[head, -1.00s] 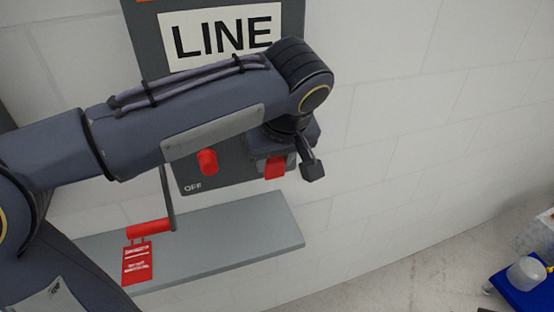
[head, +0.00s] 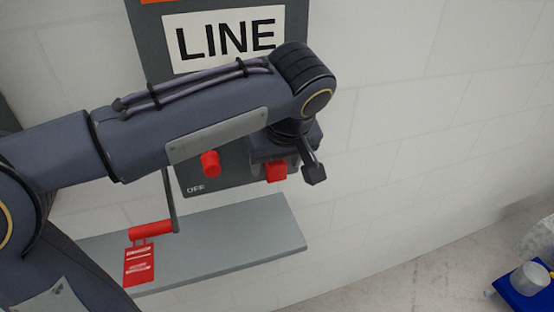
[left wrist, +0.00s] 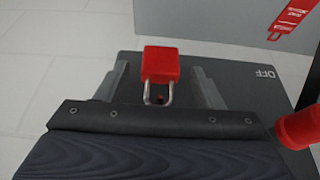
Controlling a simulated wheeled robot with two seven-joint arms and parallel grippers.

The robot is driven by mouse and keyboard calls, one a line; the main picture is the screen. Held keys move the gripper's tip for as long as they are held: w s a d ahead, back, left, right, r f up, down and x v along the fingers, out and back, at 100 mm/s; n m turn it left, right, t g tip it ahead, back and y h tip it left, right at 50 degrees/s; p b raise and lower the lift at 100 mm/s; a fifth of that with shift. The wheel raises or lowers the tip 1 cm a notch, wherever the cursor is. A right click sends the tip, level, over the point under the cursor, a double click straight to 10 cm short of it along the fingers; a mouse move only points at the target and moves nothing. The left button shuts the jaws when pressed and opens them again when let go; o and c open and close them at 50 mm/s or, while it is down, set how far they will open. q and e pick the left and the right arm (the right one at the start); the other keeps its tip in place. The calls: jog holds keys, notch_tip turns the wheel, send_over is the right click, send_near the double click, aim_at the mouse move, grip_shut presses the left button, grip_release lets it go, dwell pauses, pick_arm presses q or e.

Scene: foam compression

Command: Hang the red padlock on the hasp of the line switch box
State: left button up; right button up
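The red padlock (left wrist: 161,64) shows in the left wrist view between the two fingers of my left gripper (left wrist: 160,85), with a gap on each side. Its metal shackle points toward the palm, around a small dark spot that may be the hasp; I cannot tell if it passes through. In the head view the padlock (head: 276,172) shows below my left gripper (head: 287,160), in front of the dark grey line switch box (head: 152,40). My left gripper is open. The hasp is mostly hidden by the gripper. My right gripper is not in view.
A red knob (head: 210,164) sticks out of the box near "OFF", left of the gripper. The wall at right is clear. A blue tray (head: 520,290) is at lower right.

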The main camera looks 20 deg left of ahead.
pick_arm(q)
jog(key=shift+r, duration=0.1)
jog(key=v, duration=0.7)
jog(key=shift+s+r, duration=0.15)
jog(key=shift+r, duration=0.1)
